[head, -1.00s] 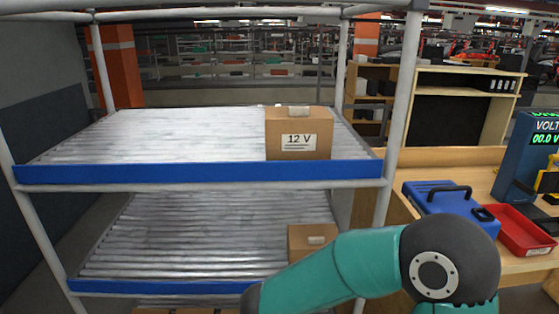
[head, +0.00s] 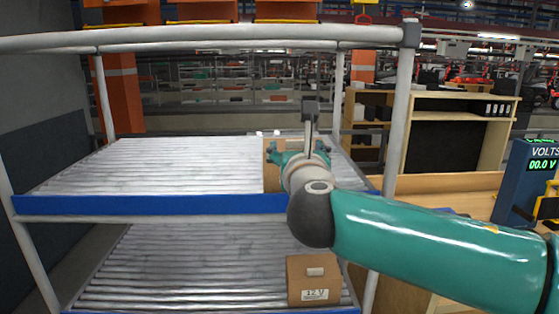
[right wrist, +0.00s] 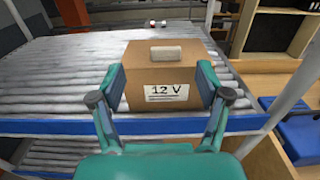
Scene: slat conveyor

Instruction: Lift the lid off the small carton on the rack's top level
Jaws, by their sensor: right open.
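The small brown carton (head: 271,178) stands at the front right of the rack's top level, mostly hidden behind my right arm in the head view. The right wrist view shows its "12 V" label (right wrist: 166,93) and its lid (right wrist: 192,51) with a pale handle (right wrist: 165,53); the lid is on. My right gripper (head: 300,150) is in front of the carton. In the right wrist view its open fingers (right wrist: 160,82) point at the carton, one at either side of the label; I cannot tell whether they touch it. My left gripper is not in view.
The top level (head: 150,165) is bare rollers left of the carton, with a blue front rail (head: 140,205). Another 12 V carton (head: 313,278) is on the level below. A rack post (head: 393,120) stands to the right. Small items (right wrist: 158,22) show behind the carton.

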